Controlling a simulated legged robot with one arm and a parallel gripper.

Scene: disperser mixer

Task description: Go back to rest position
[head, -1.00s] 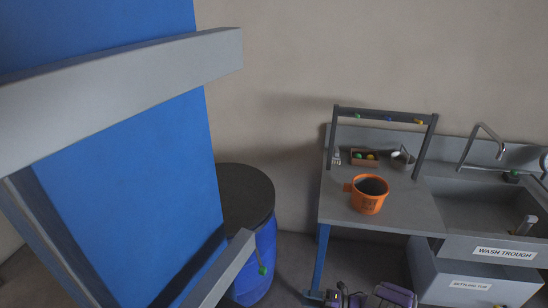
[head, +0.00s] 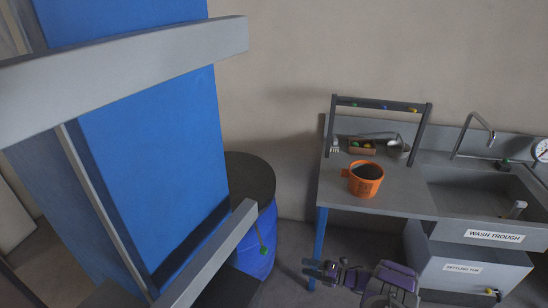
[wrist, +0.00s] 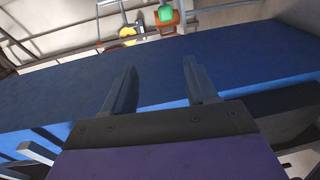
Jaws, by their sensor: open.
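My gripper (wrist: 160,92) is open in the wrist view, its two grey fingers apart with nothing between them. The purple and grey end of my arm also shows at the bottom of the head view, beside the front of the grey bench. A blue surface spans the wrist view beyond the fingers. I cannot tell how far the fingers are from it.
An orange bucket (head: 363,180) with dark contents stands on the grey bench (head: 390,203). The wash trough (head: 490,185) is to its right. A blue drum (head: 262,245) with a dark lid stands left of the bench. A large blue machine column (head: 155,150) fills the left side.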

